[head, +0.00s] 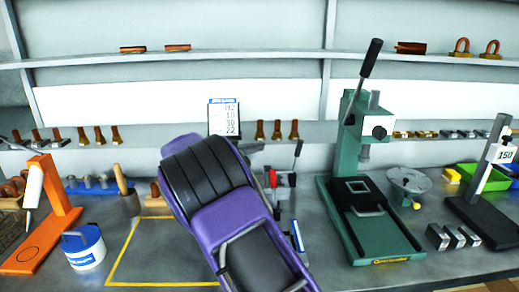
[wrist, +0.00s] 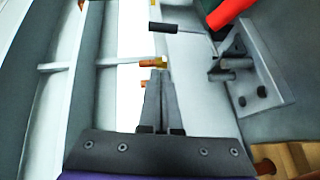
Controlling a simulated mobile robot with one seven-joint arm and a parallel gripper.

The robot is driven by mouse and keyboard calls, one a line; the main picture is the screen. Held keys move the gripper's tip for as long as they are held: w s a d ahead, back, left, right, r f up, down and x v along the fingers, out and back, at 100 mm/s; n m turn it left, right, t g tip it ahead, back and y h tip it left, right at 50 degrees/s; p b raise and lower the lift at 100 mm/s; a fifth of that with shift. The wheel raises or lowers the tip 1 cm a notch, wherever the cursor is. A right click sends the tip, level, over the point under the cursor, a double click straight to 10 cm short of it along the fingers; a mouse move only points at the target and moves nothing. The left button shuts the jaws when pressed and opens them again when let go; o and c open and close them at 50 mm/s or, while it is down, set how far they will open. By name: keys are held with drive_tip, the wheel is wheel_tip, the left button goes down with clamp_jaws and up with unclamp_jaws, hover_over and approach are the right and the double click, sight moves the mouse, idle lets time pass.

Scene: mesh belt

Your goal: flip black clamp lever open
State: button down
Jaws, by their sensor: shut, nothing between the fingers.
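The toggle clamp stands on the bench just right of my purple arm in the head view. Its black lever (head: 298,148) points up, and a red part (head: 273,178) shows beside it. In the wrist view, the black lever grip (wrist: 163,27) lies beyond my fingertips, with a red handle (wrist: 230,10) to its right and a grey bracket (wrist: 262,70) bolted to a plate. My gripper (wrist: 158,75) is shut and empty, apart from the lever. In the head view my arm hides the gripper.
A green press (head: 372,225) stands to the right of the clamp. Bolts (head: 277,130) line the shelf behind. An orange stand (head: 50,210) and a blue-white tub (head: 84,246) are at left. A yellow outline (head: 130,245) marks bare bench left of my arm.

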drive_tip(key=x, duration=0.7)
drive_tip(key=shift+w+d, duration=0.1)
drive_tip(key=shift+d, duration=0.25)
drive_tip(key=shift+s+d+f, duration=0.1)
drive_tip(key=shift+s+d, duration=0.05)
drive_tip(key=shift+d, duration=0.4)
drive_tip(key=shift+s+d+f, duration=0.15)
drive_tip(key=shift+s+d, duration=0.05)
drive_tip(key=shift+d, duration=0.35)
drive_tip(key=shift+s+d+f, duration=0.1)
drive_tip(key=shift+s+d, duration=0.05)
drive_tip(key=shift+d, duration=0.45)
drive_tip(key=shift+d+y, duration=0.3)
drive_tip(key=shift+d+r+m+b, duration=0.1)
drive_tip(key=shift+m+b, duration=0.2)
drive_tip(key=d+f+m+g+y, duration=0.1)
drive_tip(key=d+m+g+y, duration=0.1)
drive_tip(key=d+y, duration=0.4)
drive_tip(key=shift+d+f+m+y, duration=0.3)
drive_tip(key=shift+d+m, duration=0.2)
drive_tip(key=shift+d, duration=0.2)
